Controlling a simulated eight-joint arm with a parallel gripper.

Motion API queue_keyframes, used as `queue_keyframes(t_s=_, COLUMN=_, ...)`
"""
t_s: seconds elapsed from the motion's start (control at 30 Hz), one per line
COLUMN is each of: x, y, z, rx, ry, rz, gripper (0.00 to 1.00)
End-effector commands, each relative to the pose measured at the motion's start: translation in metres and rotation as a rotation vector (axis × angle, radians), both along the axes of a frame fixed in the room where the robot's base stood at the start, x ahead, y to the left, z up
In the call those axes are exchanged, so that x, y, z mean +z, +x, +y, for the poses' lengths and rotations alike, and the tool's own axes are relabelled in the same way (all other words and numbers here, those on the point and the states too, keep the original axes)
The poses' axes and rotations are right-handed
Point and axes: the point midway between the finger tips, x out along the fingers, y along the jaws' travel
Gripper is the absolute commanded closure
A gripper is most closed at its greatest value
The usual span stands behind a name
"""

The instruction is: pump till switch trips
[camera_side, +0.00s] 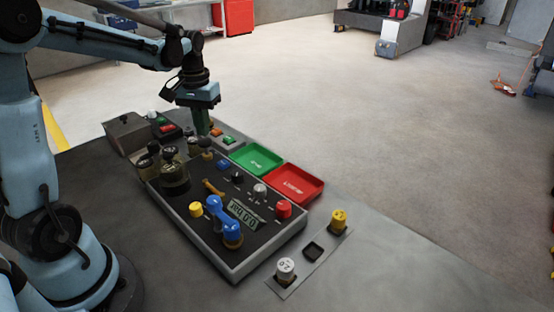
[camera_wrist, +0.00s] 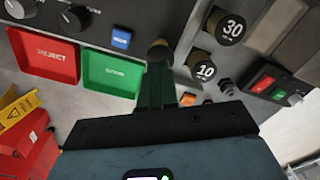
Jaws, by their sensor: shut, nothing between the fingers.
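The grey test console (camera_side: 262,258) stands on the bench, with a small display (camera_side: 243,214) that seems to read 0.0 bar. A blue handle-like fitting (camera_side: 222,212) sits beside the display. A dark brown knob (camera_side: 205,142) stands at the console's far end; it also shows in the wrist view (camera_wrist: 159,50), just beyond my fingertips. My gripper (camera_side: 204,128) points down near this knob, its green fingers (camera_wrist: 157,85) shut and empty. I cannot tell whether they touch the knob. Which control is the pump or the switch is not clear.
A green tray (camera_side: 255,160) and a red tray (camera_side: 292,183) lie beside the console. Weights or jars marked 30 (camera_wrist: 230,27) and 10 (camera_wrist: 205,71) stand close to my gripper. A small button box (camera_wrist: 278,84) is nearby.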

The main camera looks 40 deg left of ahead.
Motion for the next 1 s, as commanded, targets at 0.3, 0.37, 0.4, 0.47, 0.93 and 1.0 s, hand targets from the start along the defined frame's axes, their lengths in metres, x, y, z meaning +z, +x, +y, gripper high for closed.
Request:
queue_keyframes(t_s=0.3, x=-0.009, y=0.0, z=0.0, rx=0.0, ry=0.0, rz=0.0, gripper=1.0)
queue_keyframes(t_s=0.37, x=-0.011, y=0.0, z=0.0, rx=0.0, ry=0.0, rz=0.0, gripper=1.0)
queue_keyframes(t_s=0.4, x=-0.012, y=0.0, z=0.0, rx=0.0, ry=0.0, rz=0.0, gripper=1.0)
queue_keyframes(t_s=0.47, x=-0.014, y=0.0, z=0.0, rx=0.0, ry=0.0, rz=0.0, gripper=1.0)
queue_keyframes(t_s=0.93, x=-0.029, y=0.0, z=0.0, rx=0.0, ry=0.0, rz=0.0, gripper=1.0)
queue_keyframes(t_s=1.0, x=-0.031, y=0.0, z=0.0, rx=0.0, ry=0.0, rz=0.0, gripper=1.0)
